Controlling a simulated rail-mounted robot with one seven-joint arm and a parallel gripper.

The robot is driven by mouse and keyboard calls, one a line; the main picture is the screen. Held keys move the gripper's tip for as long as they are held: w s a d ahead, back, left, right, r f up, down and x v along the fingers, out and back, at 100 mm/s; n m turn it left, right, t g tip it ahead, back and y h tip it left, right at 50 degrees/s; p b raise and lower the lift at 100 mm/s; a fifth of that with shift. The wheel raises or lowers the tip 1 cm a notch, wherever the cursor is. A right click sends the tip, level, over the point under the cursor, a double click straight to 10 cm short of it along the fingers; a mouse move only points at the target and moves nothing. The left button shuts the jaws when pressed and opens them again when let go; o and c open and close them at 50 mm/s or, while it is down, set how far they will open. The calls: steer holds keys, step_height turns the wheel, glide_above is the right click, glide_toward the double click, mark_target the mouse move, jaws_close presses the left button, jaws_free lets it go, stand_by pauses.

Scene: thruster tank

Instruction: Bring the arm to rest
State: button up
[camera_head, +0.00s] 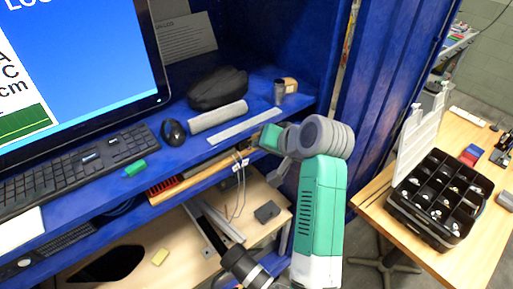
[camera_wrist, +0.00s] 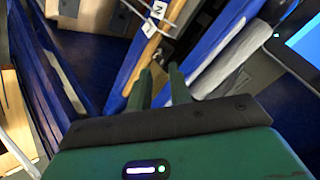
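My arm (camera_head: 320,215), green and white with grey joints, rises in front of the blue workbench in the head view and bends left at its top joint. My green gripper (camera_head: 268,138) is by the front edge of the blue shelf, right of the brush's wooden handle. Its fingertips are hard to make out there. In the wrist view my gripper (camera_wrist: 162,80) shows two dark green fingers standing apart with a gap between them. Nothing shows held in the gap. Blue shelf edges lie beyond the fingers; I cannot tell whether they touch anything.
The blue shelf (camera_head: 105,228) holds a keyboard (camera_head: 75,170), mouse (camera_head: 173,132), black case (camera_head: 217,88), grey roll (camera_head: 218,115) and monitor (camera_head: 110,50). A wooden-handled brush (camera_head: 190,182) lies at its edge. Right, a table (camera_head: 482,262) bears a compartmented black box (camera_head: 440,198).

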steer(key=shift+s+d+r, duration=0.25)
steer(key=shift+s+r, duration=0.1)
steer(key=s+a+r+n+t+h+p, duration=0.1)
steer(key=s+a+r+t+p, duration=0.2)
steer(key=r, duration=0.7)
steer(key=s+a+r+n+t+h+p, duration=0.1)
steer(key=s+r+t+h, duration=0.3)
steer(key=r, duration=0.6)
steer(key=s+r+t+p, duration=0.2)
steer(key=s+r+t, duration=0.8)
steer(key=s+r, duration=0.7)
steer(key=s, duration=0.3)
steer(key=shift+r, duration=0.4)
